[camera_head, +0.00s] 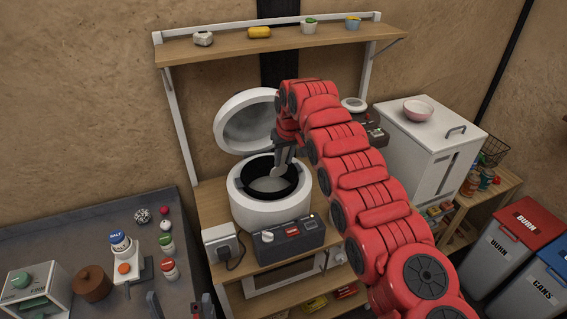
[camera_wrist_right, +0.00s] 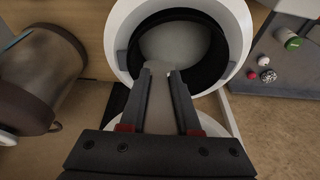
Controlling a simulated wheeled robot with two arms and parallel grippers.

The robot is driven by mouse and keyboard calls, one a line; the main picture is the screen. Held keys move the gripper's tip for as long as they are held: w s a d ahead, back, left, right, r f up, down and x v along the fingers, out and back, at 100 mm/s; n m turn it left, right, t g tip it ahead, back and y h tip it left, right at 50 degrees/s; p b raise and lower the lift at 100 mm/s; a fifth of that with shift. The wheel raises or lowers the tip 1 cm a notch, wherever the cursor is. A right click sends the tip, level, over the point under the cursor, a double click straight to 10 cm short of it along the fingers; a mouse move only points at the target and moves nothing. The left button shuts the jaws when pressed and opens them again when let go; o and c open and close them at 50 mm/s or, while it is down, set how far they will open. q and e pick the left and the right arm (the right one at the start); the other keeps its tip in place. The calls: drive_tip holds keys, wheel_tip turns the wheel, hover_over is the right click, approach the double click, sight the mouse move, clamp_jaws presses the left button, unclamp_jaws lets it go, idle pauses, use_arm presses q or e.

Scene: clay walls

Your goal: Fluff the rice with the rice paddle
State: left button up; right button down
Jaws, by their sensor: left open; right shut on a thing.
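The white rice cooker (camera_head: 258,216) stands on a wooden shelf unit with its lid (camera_head: 232,133) tipped open at the back. Pale rice (camera_head: 266,185) lies in its dark inner pot and also shows in the right wrist view (camera_wrist_right: 175,45). My right gripper (camera_head: 284,158) is over the pot, shut on the grey rice paddle (camera_wrist_right: 161,105). The paddle's end (camera_head: 278,172) reaches down into the pot opening; I cannot tell whether it touches the rice. My left gripper (camera_head: 180,304) is open and empty at the bottom edge, over the grey counter's right side.
A control box (camera_head: 289,240) and a white socket box (camera_head: 221,243) sit before the cooker. A white cabinet with a pink bowl (camera_head: 418,110) stands to the right. Shakers and jars (camera_head: 167,243) crowd the left counter. A shelf (camera_head: 270,41) runs above.

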wheel_tip(320, 180, up, 9)
drive_tip(key=p, duration=0.6)
drive_tip(key=shift+r+p, duration=0.1)
drive_tip(key=shift+p, duration=0.25)
drive_tip(key=shift+w, duration=0.1)
